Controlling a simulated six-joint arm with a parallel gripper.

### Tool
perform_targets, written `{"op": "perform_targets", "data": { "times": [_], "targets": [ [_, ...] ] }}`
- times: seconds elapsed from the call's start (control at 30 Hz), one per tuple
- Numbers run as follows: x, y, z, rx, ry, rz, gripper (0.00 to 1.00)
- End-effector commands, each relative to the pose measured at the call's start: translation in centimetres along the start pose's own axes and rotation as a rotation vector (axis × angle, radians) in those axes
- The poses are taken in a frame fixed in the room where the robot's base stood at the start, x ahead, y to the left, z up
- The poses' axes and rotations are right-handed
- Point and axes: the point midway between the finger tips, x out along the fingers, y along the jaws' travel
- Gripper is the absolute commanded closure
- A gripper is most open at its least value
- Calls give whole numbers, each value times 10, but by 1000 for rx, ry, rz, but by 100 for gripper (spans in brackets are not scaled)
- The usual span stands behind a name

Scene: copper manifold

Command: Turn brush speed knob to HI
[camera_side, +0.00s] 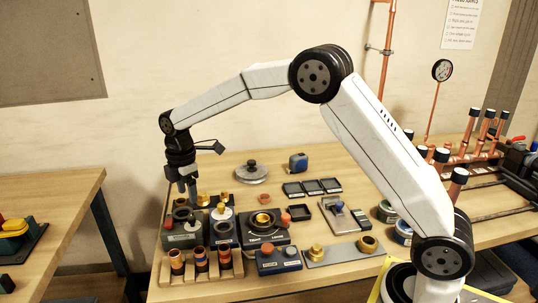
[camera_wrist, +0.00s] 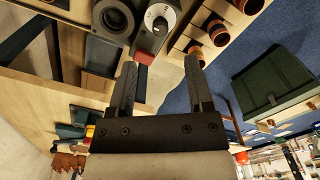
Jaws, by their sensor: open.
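A white dial (camera_side: 221,213) also shows in the side view, among the dark units at the bench's left end. My gripper (camera_side: 188,191) points down above these units, apart from them. In the wrist view its fingers (camera_wrist: 161,62) are spread and empty.
A wooden rack (camera_side: 202,277) with copper and coloured fittings stands at the front. Small black trays (camera_side: 312,186) and a lidded dish (camera_side: 252,173) lie farther back. A gap separates the left table (camera_side: 62,185).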

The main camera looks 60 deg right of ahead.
Motion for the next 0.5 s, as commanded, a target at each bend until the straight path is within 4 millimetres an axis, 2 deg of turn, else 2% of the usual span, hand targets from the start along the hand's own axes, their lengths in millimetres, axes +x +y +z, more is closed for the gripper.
{"op": "perform_targets", "data": {
  "times": [0.27, 0.5],
  "targets": [
    [24, -1, 0, 2, -1, -3, 34],
    [54, -1, 0, 2, -1, -3, 34]
  ]
}}
